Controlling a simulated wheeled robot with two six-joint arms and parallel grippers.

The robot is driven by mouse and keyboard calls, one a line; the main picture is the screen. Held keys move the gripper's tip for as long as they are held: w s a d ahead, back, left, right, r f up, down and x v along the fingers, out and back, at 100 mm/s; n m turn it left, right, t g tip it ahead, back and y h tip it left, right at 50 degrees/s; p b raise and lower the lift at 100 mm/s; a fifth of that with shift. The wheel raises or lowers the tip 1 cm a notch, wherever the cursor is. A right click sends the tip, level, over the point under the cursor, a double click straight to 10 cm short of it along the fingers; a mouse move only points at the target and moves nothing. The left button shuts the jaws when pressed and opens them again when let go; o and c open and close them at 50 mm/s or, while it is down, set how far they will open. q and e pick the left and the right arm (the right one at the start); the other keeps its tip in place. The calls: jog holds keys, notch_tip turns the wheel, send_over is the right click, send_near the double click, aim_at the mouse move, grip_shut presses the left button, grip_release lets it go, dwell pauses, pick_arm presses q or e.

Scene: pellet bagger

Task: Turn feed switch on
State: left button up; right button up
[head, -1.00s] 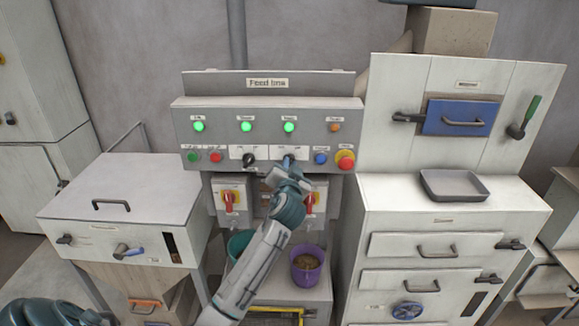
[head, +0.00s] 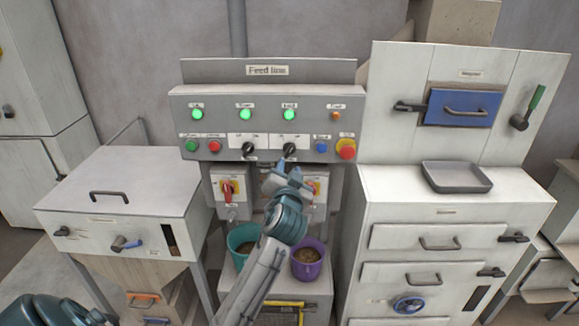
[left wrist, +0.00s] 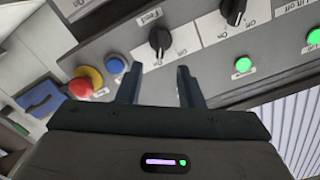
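The feed switch (head: 290,149) is a black knob on a white plate at the panel's lower row. The left wrist view shows the knob (left wrist: 159,40) close up under a "Feed" label. My right gripper is not in view.
A similar black knob (head: 248,149) is left of the switch. A blue button (head: 321,147) and a red emergency stop (head: 346,149) are to its right. Three green lamps (head: 246,115) glow above. Red-handled switches (head: 227,190) and a purple bucket (head: 307,264) are below.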

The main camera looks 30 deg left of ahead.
pick_arm(q)
jog(key=v, duration=0.3)
jog(key=shift+f, duration=0.1)
dwell(0.4)
